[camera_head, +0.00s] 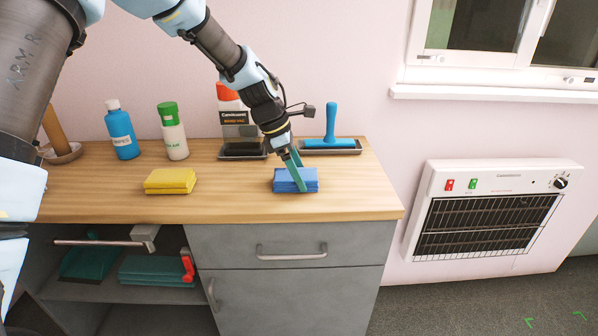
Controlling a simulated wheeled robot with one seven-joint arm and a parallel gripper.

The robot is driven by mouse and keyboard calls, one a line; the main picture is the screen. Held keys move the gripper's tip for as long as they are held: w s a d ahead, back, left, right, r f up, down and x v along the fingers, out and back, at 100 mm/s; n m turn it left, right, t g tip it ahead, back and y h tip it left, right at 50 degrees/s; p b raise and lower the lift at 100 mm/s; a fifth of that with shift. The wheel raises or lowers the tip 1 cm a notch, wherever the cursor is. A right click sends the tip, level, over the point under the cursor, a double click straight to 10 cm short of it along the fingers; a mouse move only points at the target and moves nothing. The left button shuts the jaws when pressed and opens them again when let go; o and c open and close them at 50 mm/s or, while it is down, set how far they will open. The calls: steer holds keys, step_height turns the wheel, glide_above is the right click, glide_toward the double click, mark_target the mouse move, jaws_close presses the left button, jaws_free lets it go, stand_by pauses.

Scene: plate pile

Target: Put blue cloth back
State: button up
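A stack of folded blue cloth (311,177) lies on the wooden counter, right of its middle and close to the front edge. My gripper (294,175) reaches down from above to the blue cloth. The cloth looks to be resting on the counter. A folded yellow cloth (170,181) lies on the counter to the left.
Below left, an open shelf holds teal cloths (158,270). The counter (235,194) is clear between the cloths.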

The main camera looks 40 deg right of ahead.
steer(key=shift+o, duration=0.7)
steer(key=b+v, duration=0.2)
steer(key=v, duration=1)
steer(key=shift+w+a, duration=0.1)
steer(key=w+a+f+m+t, duration=0.1)
steer(key=w+a+m, duration=0.15)
steer(key=a, duration=0.55)
steer(key=w+a+f+m+t+y, duration=0.1)
steer(key=w+a+f, duration=0.15)
steer(key=a, duration=0.65)
steer(key=w+a+f+m+t, duration=0.1)
steer(key=w+a+m, duration=0.15)
steer(key=a, duration=0.55)
steer(key=s+a+f+m+y, duration=0.1)
steer(key=s+a+m, duration=0.1)
steer(key=a, duration=0.8)
steer(key=s+a+f+m+t+y, duration=0.1)
steer(key=s+a+f+m, duration=0.1)
steer(key=a, duration=0.9)
steer(key=shift+s+m, duration=0.6)
steer(key=shift+s, duration=0.45)
